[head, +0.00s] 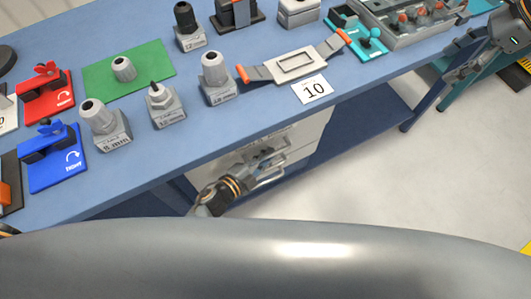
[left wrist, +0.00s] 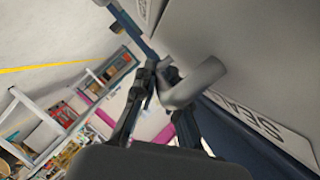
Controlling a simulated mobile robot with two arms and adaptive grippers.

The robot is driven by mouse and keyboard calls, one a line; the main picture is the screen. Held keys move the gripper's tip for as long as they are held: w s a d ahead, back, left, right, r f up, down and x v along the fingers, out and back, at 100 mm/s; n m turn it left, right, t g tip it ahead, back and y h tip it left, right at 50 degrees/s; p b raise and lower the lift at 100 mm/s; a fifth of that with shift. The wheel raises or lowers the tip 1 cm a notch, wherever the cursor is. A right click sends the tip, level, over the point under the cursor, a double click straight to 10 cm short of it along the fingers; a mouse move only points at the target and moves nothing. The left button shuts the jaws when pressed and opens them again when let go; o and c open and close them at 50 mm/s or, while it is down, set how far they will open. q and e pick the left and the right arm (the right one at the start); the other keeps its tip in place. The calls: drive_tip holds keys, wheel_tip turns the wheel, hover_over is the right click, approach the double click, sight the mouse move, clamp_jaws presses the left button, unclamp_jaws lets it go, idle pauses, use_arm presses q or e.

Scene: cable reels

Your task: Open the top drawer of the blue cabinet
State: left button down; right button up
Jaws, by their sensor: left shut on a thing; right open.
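A cabinet with pale grey drawer fronts (head: 305,140) stands under the blue workbench. My left gripper (head: 262,160) is at its upper front and is shut on a grey bar handle (head: 271,179). In the left wrist view the handle (left wrist: 197,84) passes between the fingers of the left gripper (left wrist: 160,73), beside a large grey front panel (left wrist: 245,60) with a lettered label. Whether the drawer stands open at all cannot be told. My right gripper (head: 459,71) is open and empty at the upper right, beside the bench edge.
The blue workbench (head: 235,125) spans the upper head view. It carries grey labelled tool holders, a red clamp block (head: 46,98), a blue one (head: 52,160), a green mat (head: 150,66) and a card reading 10 (head: 312,91). Grey floor (head: 400,190) is clear to the right.

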use_arm(q)
drive_tip(key=s+d, duration=0.4)
drive_tip(key=s, duration=0.4)
drive_tip(key=s+d, duration=0.5)
drive_tip(key=s, duration=0.2)
drive_tip(key=shift+s, duration=0.4)
drive_tip(key=c, duration=1.4)
unclamp_jaws()
drive_tip(key=shift+o, duration=0.2)
drive_tip(key=v, duration=1.2)
